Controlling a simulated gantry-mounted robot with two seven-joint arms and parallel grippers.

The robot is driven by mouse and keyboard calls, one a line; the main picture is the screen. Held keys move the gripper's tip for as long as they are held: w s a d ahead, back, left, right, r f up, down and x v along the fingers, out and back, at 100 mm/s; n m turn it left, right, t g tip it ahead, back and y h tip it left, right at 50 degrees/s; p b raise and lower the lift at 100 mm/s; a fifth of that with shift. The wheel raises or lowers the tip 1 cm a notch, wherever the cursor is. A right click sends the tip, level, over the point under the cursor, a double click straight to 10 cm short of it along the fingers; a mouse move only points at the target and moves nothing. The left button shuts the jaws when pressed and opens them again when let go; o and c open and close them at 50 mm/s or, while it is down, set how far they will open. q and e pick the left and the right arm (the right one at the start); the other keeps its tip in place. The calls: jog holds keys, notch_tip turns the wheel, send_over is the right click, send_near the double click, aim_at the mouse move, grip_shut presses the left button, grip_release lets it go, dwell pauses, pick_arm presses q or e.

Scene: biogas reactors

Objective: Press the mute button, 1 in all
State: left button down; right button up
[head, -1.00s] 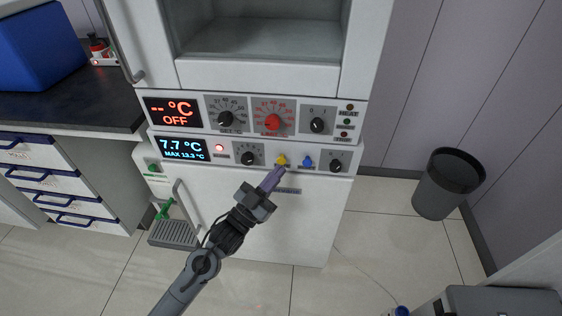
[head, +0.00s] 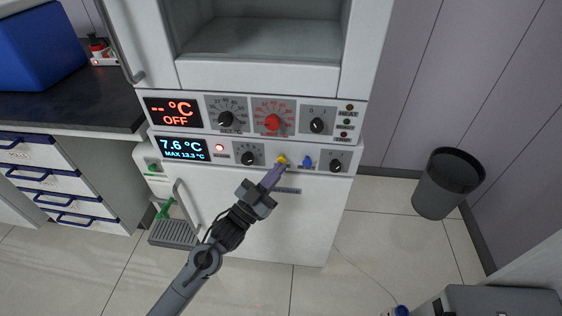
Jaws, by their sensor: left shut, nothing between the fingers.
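The yellow button (head: 281,158) sits on the lower control panel of the white cabinet, between a black knob (head: 248,158) and a blue button (head: 307,162). Its label is too small to read, so I cannot tell whether it is the mute button. My left gripper (head: 277,168) is shut and empty. Its purple fingertips are at the lower edge of the yellow button; I cannot tell whether they touch it. My right gripper is not in view.
The lower display (head: 182,149) reads 7.6 °C, MAX 13.3 °C, beside a lit red lamp (head: 219,148). The upper display (head: 172,112) reads OFF. A grey bin (head: 447,184) stands at the right. The floor in front is mostly clear.

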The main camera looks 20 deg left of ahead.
pick_arm(q)
jog(key=shift+w+a, duration=0.1)
jog(key=shift+w, duration=0.35)
dwell(0.4)
jog(key=shift+w+a, duration=0.1)
jog(key=shift+w, duration=0.2)
dwell(0.4)
jog(key=shift+s, duration=0.2)
jog(key=shift+s+d+p, duration=0.15)
jog(key=shift+s+p, duration=0.25)
jog(key=shift+s, duration=0.15)
jog(key=shift+s+d+p, duration=0.15)
jog(key=shift+s+p, duration=0.25)
jog(key=shift+s, duration=0.1)
jog(key=shift+s+d+p, duration=0.2)
jog(key=shift+s+p, duration=0.35)
jog(key=shift+s, duration=0.25)
jog(key=shift+s+d+p, duration=0.2)
jog(key=shift+s+p, duration=0.3)
jog(key=shift+s, duration=0.3)
jog(key=shift+s+d+p, duration=0.2)
jog(key=shift+s+p, duration=0.35)
jog(key=shift+s, duration=0.25)
